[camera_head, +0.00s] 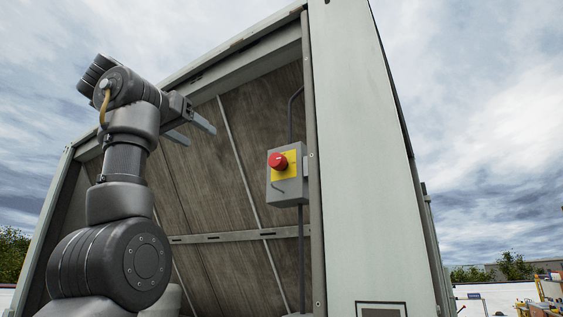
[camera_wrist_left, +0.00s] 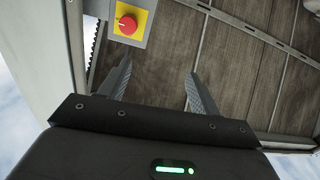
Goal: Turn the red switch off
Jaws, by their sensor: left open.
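The red switch (camera_head: 278,161) is a round red knob on a yellow plate, on the front of a grey box (camera_head: 290,190) fixed to the inner side of the cooler's right post. My left gripper (camera_head: 203,132) is up and to the left of the switch, open and empty, apart from it. In the left wrist view the red switch (camera_wrist_left: 128,24) shows at the top left, beyond the fingertips. The two fingers of the left gripper (camera_wrist_left: 157,80) are spread there with nothing between them. My right gripper is not in view.
The cooler's pale right panel (camera_head: 365,150) and its narrow post (camera_head: 311,120) stand close beside the switch box. A thin conduit (camera_head: 291,115) runs above the box. The slatted inner wall (camera_head: 195,200) lies behind. Open space lies between the gripper and the switch.

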